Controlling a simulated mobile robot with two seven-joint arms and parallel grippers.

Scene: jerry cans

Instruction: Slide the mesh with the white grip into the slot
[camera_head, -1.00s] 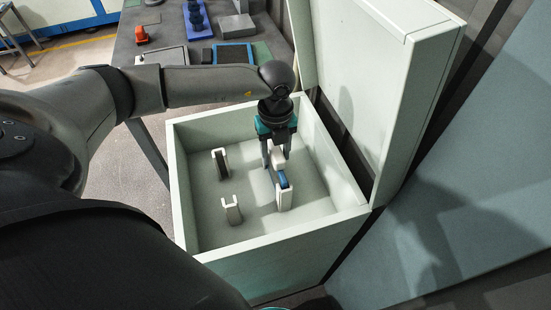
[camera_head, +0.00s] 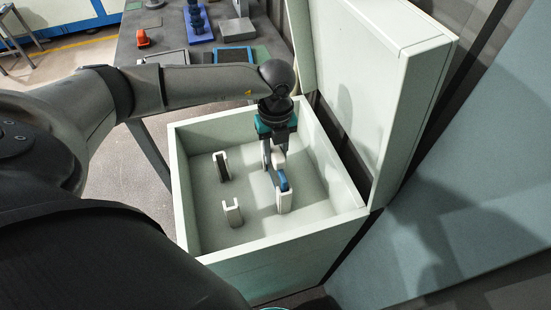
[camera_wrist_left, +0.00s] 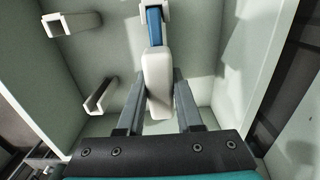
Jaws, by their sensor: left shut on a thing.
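The mesh is a thin upright piece seen nearly edge-on, with a blue edge (camera_head: 282,180) and a white grip (camera_wrist_left: 157,80). My left gripper (camera_head: 275,160) points down into the pale open box and is shut on the white grip, with one finger on each side in the wrist view (camera_wrist_left: 160,84). The blue part (camera_wrist_left: 155,28) lies in line with a white U-shaped slot holder (camera_head: 284,203), whose end (camera_wrist_left: 145,4) shows at the wrist view's top edge. The blue part seems to be between the holder's sides; how deep is hidden. My right gripper is not in view.
Two other white holders stand on the box floor to the left: one (camera_head: 232,214) in front, one (camera_head: 222,167) behind with a dark inside. The box walls (camera_head: 180,195) surround the arm's end. The raised lid (camera_head: 375,90) stands at the right. A cluttered table (camera_head: 165,30) is behind.

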